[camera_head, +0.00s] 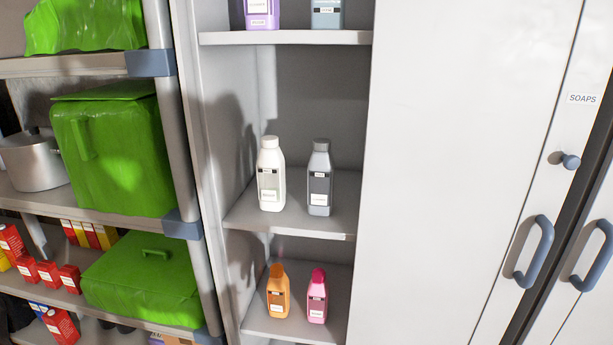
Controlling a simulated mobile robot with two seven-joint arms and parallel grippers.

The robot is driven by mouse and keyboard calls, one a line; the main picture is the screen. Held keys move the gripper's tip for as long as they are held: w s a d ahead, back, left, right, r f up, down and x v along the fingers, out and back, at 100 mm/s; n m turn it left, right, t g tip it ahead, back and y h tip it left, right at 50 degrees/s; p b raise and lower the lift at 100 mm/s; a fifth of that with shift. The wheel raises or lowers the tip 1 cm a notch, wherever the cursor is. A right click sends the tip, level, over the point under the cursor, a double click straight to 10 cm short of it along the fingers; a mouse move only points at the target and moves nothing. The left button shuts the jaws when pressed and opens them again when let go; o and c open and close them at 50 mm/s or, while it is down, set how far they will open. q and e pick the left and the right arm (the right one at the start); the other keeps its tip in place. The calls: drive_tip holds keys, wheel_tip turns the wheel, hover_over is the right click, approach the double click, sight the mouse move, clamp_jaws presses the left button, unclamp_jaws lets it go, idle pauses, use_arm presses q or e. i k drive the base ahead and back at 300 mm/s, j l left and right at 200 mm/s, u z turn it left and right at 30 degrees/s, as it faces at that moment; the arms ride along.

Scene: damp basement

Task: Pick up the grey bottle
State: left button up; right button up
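A grey bottle (320,178) stands upright on the middle visible shelf (290,227) of an open white cabinet. A white bottle (270,176) stands upright just to its left, with a small gap between them. Another greyish-blue bottle (327,13) is on the shelf above, its top cut off by the picture edge. Neither of my grippers shows in the head view.
A purple bottle (262,14) is on the upper shelf (285,38); orange (278,292) and pink (317,297) bottles stand below. A white door (465,150) is at right. A rack at left holds green containers (115,150), a pot (34,160) and small boxes.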

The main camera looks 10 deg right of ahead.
sight(321, 170)
drive_tip(key=i+j, duration=0.3)
drive_tip(key=i+j+z, duration=0.15)
drive_tip(key=i+j, duration=0.15)
drive_tip(key=j, duration=0.2)
drive_tip(key=i+j, duration=0.25)
drive_tip(key=j, duration=0.2)
drive_tip(key=z, duration=0.05)
